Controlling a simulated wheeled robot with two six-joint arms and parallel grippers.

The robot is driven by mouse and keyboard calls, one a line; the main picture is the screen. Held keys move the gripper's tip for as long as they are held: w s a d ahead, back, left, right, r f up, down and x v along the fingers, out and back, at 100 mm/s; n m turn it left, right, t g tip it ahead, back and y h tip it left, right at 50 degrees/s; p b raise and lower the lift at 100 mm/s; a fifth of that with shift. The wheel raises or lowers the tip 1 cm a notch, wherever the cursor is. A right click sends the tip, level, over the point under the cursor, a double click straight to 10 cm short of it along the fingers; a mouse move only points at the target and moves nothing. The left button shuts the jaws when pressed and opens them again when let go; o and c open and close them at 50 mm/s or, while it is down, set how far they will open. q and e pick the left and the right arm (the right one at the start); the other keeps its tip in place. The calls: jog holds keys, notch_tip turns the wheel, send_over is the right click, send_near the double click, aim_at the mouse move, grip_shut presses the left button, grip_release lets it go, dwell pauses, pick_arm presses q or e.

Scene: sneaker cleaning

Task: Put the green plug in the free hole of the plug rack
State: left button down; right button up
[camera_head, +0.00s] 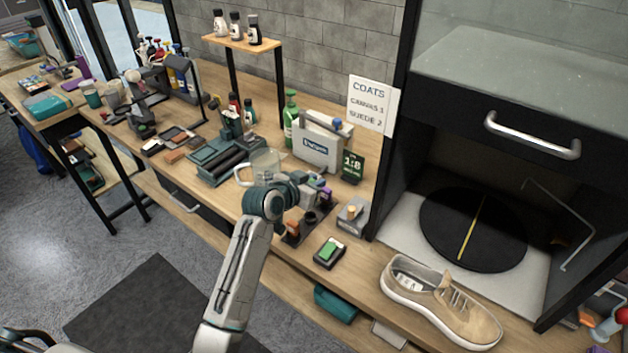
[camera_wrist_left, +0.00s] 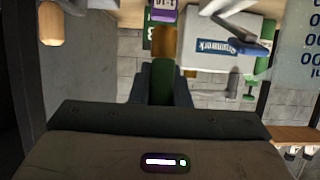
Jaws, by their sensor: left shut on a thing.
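My left gripper (camera_head: 306,195) is above the workbench, over the far side of a dark rack (camera_head: 294,239). In the left wrist view the gripper (camera_wrist_left: 162,90) is shut on a green rounded piece, which looks like the green plug (camera_wrist_left: 162,76). The plug cannot be made out in the head view, where my wrist covers that spot. The rack carries an orange plug (camera_head: 292,227) and a dark round piece (camera_head: 310,217). I cannot tell which hole is free. My right gripper is not in view.
A grey case (camera_head: 316,151), a green bottle (camera_head: 290,118) and a green 1:8 sign (camera_head: 352,167) stand behind the gripper. A clear jug (camera_head: 265,164) is to its left. A green-topped block (camera_head: 329,251) and a beige sneaker (camera_head: 440,303) lie to the right.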

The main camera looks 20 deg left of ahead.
pick_arm(q)
notch_tip(320, 180, down, 4)
jog(key=shift+f+b, duration=0.25)
jog(key=shift+b, duration=0.95)
jog(key=shift+f, duration=0.45)
dwell(0.6)
jog(key=shift+p, duration=0.35)
jog(key=shift+f, duration=0.1)
jog(key=shift+f+b, duration=0.45)
jog(key=shift+f, duration=0.25)
